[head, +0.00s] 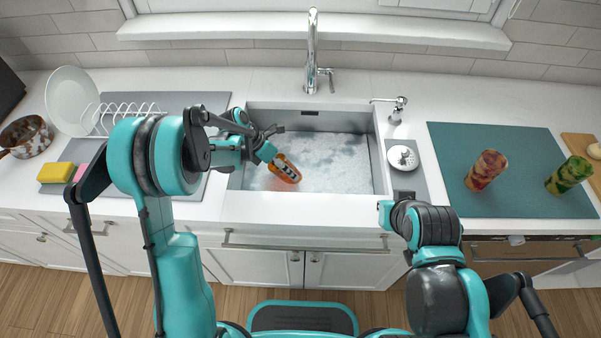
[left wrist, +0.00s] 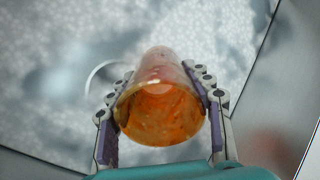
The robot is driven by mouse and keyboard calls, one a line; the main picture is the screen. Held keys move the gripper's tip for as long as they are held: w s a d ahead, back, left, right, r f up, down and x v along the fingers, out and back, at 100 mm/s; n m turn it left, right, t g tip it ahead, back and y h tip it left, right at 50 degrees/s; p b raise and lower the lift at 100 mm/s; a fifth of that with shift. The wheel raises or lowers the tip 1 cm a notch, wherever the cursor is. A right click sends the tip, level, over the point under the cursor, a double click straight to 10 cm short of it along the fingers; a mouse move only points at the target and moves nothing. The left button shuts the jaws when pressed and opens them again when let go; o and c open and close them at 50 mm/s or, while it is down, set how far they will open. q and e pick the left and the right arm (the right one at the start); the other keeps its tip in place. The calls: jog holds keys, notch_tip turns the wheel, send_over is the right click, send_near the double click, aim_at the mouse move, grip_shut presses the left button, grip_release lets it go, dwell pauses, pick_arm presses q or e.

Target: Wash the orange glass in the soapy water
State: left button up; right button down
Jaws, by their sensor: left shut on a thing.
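The orange glass (head: 286,172) is in the sink (head: 233,207), tilted, at the left part of the soapy water (head: 335,165). My left gripper (head: 276,162) reaches in over the sink's left side and is shut on the glass. In the left wrist view the glass (left wrist: 160,112) sits between the two fingers (left wrist: 163,105), its wide orange end facing the camera and the foamy water behind it. I cannot tell how deep the glass is in the water. My right arm is folded at the sink's right front edge; its fingers are hidden.
A tap (head: 312,60) stands behind the sink. A soap dispenser (head: 398,108) and a round white brush (head: 403,158) are right of it. Two patterned glasses (head: 486,170) (head: 569,175) stand on a teal mat (head: 465,140). A dish rack (head: 125,112), plate (head: 72,100) and sponges (head: 55,173) are left.

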aim_at(299, 173)
pick_arm(q)
jog(key=shift+d, duration=2.05)
pick_arm(e)
jog(key=shift+f, duration=0.2)
pick_arm(q)
jog(key=shift+a+b, duration=0.4)
jog(key=shift+a, duration=1.65)
pick_arm(e)
jog(key=shift+f, duration=0.2)
pick_arm(q)
jog(key=shift+d, duration=2.05)
pick_arm(e)
jog(key=shift+f, duration=0.2)
